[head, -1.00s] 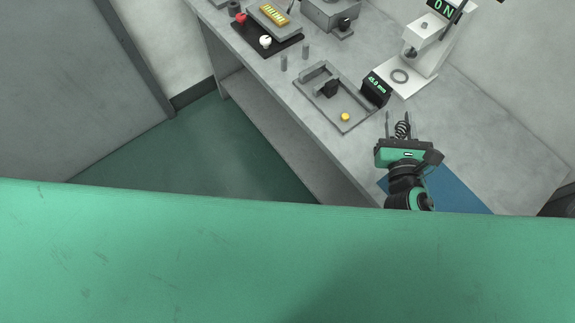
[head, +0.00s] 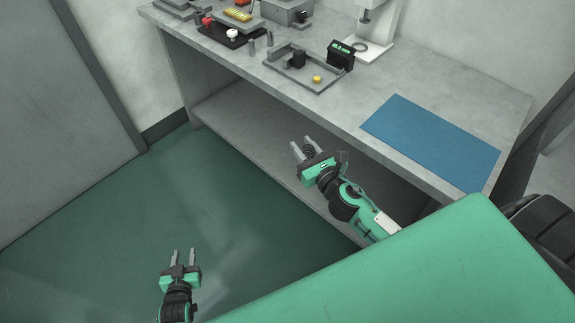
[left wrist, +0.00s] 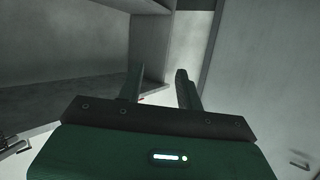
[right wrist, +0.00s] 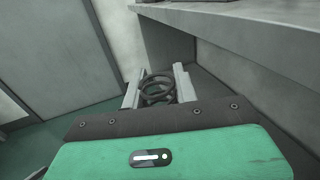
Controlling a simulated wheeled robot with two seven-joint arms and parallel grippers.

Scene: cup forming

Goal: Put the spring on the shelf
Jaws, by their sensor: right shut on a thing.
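The spring (right wrist: 157,88) is a dark coil between the fingers of my right gripper (right wrist: 158,86); it also shows small and dark in the head view (head: 309,150). My right gripper (head: 304,148) is shut on it, in front of the open space under the worktop. The shelf (head: 240,118) is the grey board below the worktop, bare where it shows; my right arm hides part of its right end. My left gripper (head: 184,256) is empty and open over the green floor, at the lower left of the head view, and its spread fingers show in the left wrist view (left wrist: 160,88).
The worktop (head: 375,85) overhangs the shelf, and its front edge is near my right gripper. On it are a grey tray (head: 283,72), a display box (head: 341,55), a white press stand (head: 378,45) and a blue mat (head: 430,138). The floor on the left is clear.

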